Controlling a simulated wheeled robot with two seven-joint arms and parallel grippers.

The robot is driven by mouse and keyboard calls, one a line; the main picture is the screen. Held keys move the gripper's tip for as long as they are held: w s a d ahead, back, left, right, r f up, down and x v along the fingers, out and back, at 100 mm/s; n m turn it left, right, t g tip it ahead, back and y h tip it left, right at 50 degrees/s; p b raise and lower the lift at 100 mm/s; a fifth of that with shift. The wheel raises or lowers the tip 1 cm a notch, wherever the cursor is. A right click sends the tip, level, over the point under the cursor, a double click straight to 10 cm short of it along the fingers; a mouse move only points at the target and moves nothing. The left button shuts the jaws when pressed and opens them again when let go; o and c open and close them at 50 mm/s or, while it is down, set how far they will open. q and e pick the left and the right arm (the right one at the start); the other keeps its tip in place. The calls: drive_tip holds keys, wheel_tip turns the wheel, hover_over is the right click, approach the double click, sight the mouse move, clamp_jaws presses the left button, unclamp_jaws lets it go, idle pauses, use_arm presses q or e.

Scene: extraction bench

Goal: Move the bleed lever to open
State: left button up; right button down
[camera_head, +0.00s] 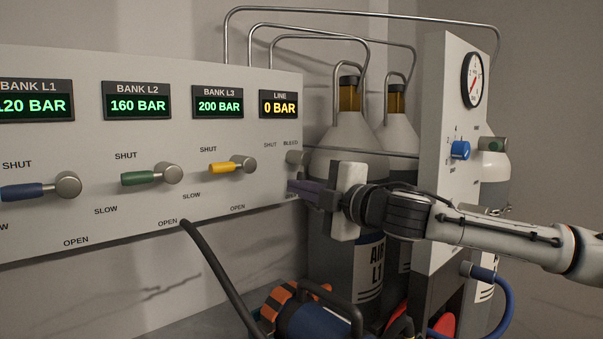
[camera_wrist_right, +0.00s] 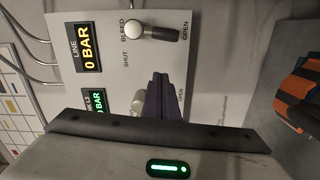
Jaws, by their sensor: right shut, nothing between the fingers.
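The bleed lever's round grey hub (camera_head: 297,157) is at the panel's right end in the head view; its handle is not clear there behind my gripper. In the right wrist view the bleed lever (camera_wrist_right: 160,32) shows whole, its black handle pointing from the hub toward the OPEN label, away from SHUT. My right gripper (camera_head: 300,188) is just below the hub in the head view, close to the panel. Its dark fingers (camera_wrist_right: 160,95) are together and empty, with a visible gap to the handle in the wrist view. My left gripper is not in view.
The grey panel (camera_head: 110,222) also carries blue (camera_head: 25,191), green (camera_head: 140,178) and yellow (camera_head: 223,167) levers. The LINE display (camera_head: 279,105) reads 0 BAR. Gas cylinders (camera_head: 345,135) and a gauge board (camera_head: 448,100) stand to the right. A black hose (camera_head: 215,262) hangs below.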

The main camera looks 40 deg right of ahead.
drive_tip(key=w+d+p, duration=0.3)
drive_tip(key=w+d, duration=0.1)
drive_tip(key=shift+f, duration=0.35)
idle(0.3)
drive_tip(key=shift+w+d+f+n+p, duration=0.15)
drive_tip(key=shift+d+n+p, duration=0.25)
drive_tip(key=shift+d+n, duration=0.55)
